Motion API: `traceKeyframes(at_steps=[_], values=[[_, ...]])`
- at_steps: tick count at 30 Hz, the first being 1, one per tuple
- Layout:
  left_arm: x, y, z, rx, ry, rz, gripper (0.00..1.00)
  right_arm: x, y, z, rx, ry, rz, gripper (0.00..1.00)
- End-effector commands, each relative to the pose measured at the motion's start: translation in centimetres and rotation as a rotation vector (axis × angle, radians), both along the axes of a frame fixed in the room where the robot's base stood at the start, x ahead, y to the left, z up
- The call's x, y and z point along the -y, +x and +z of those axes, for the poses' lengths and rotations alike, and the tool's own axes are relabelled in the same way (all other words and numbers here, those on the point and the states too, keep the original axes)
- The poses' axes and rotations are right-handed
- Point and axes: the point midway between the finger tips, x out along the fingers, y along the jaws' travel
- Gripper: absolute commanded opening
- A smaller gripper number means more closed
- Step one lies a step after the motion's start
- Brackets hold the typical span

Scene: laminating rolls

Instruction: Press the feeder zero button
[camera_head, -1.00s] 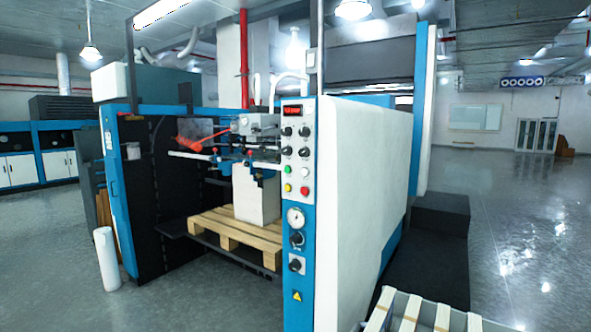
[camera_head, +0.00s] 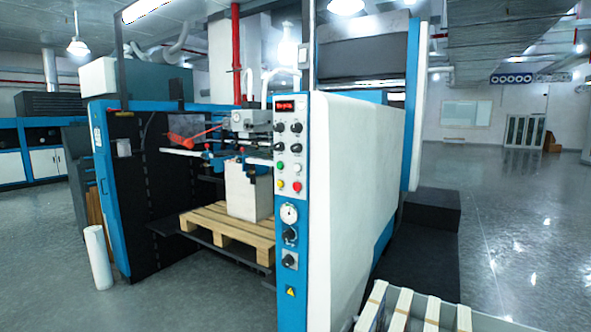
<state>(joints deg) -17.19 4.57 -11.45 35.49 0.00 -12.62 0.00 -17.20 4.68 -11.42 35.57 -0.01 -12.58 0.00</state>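The feeder's control panel (camera_head: 289,150) is a narrow grey strip on a blue post of the large blue and white machine. It carries a red digital display (camera_head: 285,106) at the top and black knobs below. Under the knobs are a green button (camera_head: 281,165), a white button (camera_head: 296,168), a yellow button (camera_head: 280,184) and a red button (camera_head: 297,186). Button labels are too small to read, so I cannot tell which is the feeder zero button. Neither of my grippers shows in the head view.
A wooden pallet (camera_head: 217,229) with a white stack (camera_head: 248,190) sits inside the feeder. A white roll (camera_head: 98,257) stands on the floor at left. A slatted pallet (camera_head: 425,315) is at bottom right. Dark steps (camera_head: 432,215) flank the machine. Open floor lies at right.

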Motion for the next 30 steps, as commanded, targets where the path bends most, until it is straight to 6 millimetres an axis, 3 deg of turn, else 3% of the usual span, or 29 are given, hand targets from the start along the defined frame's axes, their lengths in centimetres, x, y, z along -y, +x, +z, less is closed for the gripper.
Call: traceKeyframes(at_steps=[1, 3, 4, 30], values=[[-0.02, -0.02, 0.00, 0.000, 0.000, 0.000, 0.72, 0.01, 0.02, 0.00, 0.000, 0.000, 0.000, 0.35], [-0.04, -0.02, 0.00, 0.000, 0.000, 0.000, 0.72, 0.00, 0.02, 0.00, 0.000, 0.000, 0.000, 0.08], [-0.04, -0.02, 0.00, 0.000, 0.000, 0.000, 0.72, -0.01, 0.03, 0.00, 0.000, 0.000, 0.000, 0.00], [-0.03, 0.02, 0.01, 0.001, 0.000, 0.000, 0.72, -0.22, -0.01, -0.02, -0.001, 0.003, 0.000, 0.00]])
